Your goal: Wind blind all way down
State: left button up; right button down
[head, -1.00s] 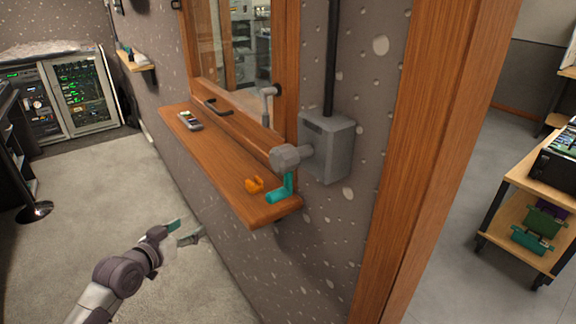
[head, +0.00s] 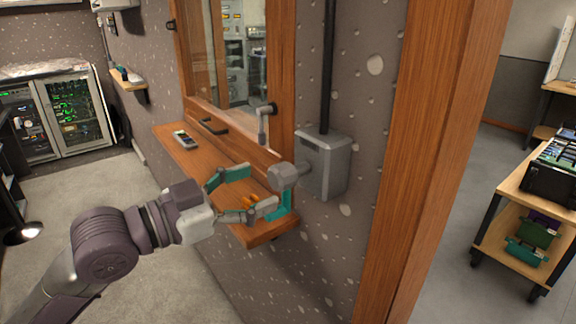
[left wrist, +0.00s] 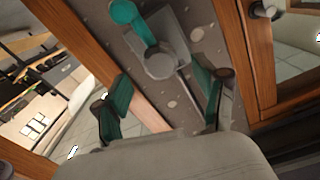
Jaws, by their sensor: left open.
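The winder is a grey box (head: 325,168) on the speckled wall beside the window. Its crank has a grey hub (head: 283,177) and a teal handle (head: 284,208) hanging down. My left gripper (head: 260,190) is open, its fingers reaching over the sill toward the crank from the left, and the lower finger overlaps the teal handle in the picture. In the left wrist view the hub (left wrist: 160,64) shows beyond and between the spread fingers, with the teal handle (left wrist: 122,12) at the top. Nothing is held. No blind cloth is discernible at the window (head: 235,60). My right gripper is out of view.
The wooden sill (head: 172,143) carries a handheld device (head: 184,139) and an orange object (head: 250,200) partly behind my fingers. A window handle (head: 265,122) juts out above the sill. A black tube (head: 329,60) rises from the box. A wooden post (head: 420,170) stands right.

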aim_at(288, 175)
pick_arm(q)
jog(key=p+x, duration=0.1)
jog(key=x, duration=0.6)
jog(key=shift+p, duration=0.35)
grip_shut()
